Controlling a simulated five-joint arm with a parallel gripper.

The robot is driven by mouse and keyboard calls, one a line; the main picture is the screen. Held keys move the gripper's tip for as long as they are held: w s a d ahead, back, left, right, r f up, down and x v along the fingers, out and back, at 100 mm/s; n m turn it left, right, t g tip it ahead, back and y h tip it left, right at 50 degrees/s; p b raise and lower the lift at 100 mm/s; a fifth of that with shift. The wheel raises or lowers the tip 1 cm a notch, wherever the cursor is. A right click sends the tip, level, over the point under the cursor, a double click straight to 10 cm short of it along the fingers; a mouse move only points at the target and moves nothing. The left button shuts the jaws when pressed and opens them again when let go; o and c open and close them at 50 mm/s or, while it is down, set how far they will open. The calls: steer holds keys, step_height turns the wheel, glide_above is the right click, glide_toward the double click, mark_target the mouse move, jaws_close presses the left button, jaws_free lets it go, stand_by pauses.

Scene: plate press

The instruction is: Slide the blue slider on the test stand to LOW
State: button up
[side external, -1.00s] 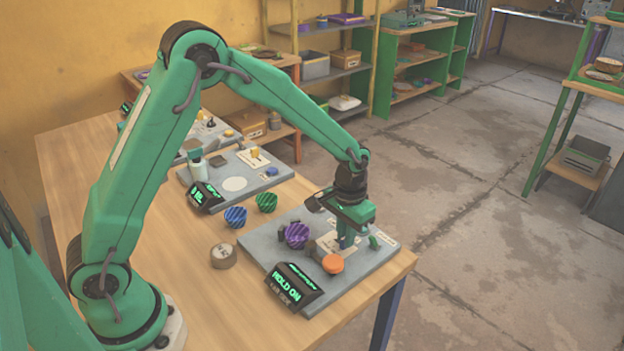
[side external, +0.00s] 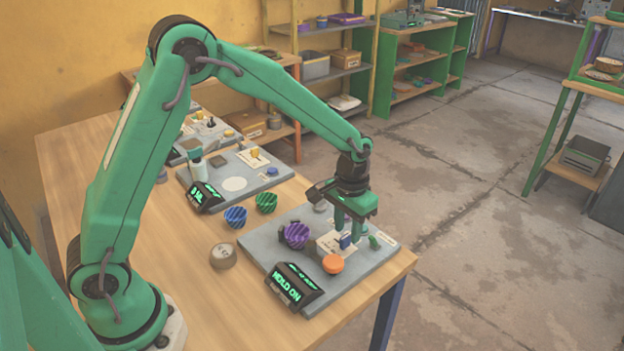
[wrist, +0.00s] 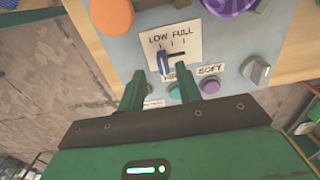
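The blue slider (wrist: 164,63) stands at the left end of its slot, below the word LOW on the white label plate (wrist: 190,42) in the wrist view. The slot runs right from it toward FULL. The slider also shows in the side view (side external: 345,241) on the grey test stand (side external: 371,262). My gripper (wrist: 160,85) is open and empty, its two green fingers apart on either side of and behind the slider, touching neither side that I can see. In the side view my gripper (side external: 349,236) hangs just over the slider.
On the stand are an orange button (side external: 333,264), a purple knob (side external: 297,235), a grey knob (wrist: 257,70) and a display (side external: 297,286) reading HOLD ON. Teal (wrist: 175,91) and purple (wrist: 210,85) buttons lie near the fingers. A round brown object (side external: 223,256) sits left of the stand.

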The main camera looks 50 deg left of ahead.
mark_target(347, 238)
steer(key=shift+r, duration=2.75)
